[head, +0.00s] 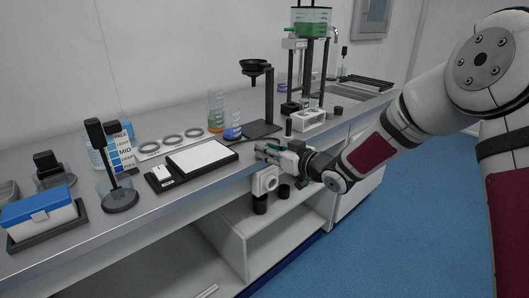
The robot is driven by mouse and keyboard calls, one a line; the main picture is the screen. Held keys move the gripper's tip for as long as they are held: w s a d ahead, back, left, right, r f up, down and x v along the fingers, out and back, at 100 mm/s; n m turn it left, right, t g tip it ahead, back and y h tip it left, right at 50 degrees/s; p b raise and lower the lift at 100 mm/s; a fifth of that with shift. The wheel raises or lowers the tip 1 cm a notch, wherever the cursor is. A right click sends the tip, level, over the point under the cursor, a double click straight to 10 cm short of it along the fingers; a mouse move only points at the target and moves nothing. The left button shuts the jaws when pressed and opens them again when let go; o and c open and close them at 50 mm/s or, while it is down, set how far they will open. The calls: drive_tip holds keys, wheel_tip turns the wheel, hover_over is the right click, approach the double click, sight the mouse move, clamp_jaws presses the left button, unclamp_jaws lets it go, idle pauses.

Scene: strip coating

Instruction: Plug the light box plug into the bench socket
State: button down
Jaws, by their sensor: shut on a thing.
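The light box (202,158) is a black slab with a bright white panel, lying flat on the bench. What looks like the bench socket (266,181) is a white block with a round face at the bench's front edge. My gripper (266,151) is just above this block, over the bench's front edge, with its fingers pointing left. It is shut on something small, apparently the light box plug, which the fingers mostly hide. I cannot tell whether the plug touches the socket, and no cord can be made out.
A black stand with a funnel (256,68), a graduated cylinder (215,112) and a small beaker (232,124) are behind my gripper. A white holder (309,121) is to its right. A blue-lidded box (38,211) is far left. Open shelves lie below the bench; blue floor is clear at right.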

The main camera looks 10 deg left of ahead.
drive_tip(key=shift+r, duration=0.15)
drive_tip(key=shift+r+p, duration=1.25)
drive_tip(key=shift+r, duration=0.4)
drive_tip(key=c, duration=2)
unclamp_jaws()
clamp_jaws()
